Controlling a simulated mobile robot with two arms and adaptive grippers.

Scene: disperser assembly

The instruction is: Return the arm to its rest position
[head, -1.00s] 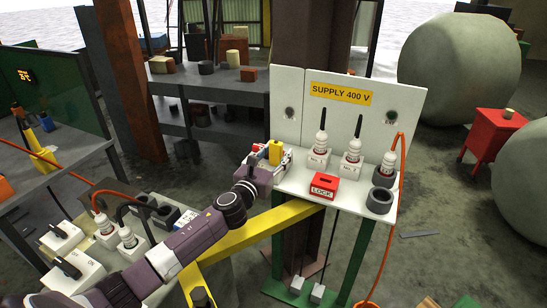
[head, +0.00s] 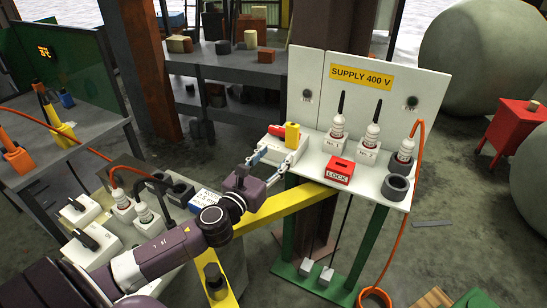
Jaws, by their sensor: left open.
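My left arm comes in from the lower left of the head view. Its gripper (head: 270,164) is open, with its two fingers apart, at the left end of the white supply shelf. The fingers point at a small white holder (head: 291,152) there, which carries a yellow piece (head: 292,135) and a red piece (head: 274,129). Nothing shows held between the fingers. I cannot tell whether the fingertips touch the holder. My right gripper is out of view.
The supply panel (head: 427,88) carries white plugs (head: 338,124), a red LOCK block (head: 340,169) and an orange cable. A yellow beam (head: 285,206) runs beneath the gripper. White connectors (head: 145,216) stand on the bench beside my arm. A grey shelf (head: 239,66) stands behind.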

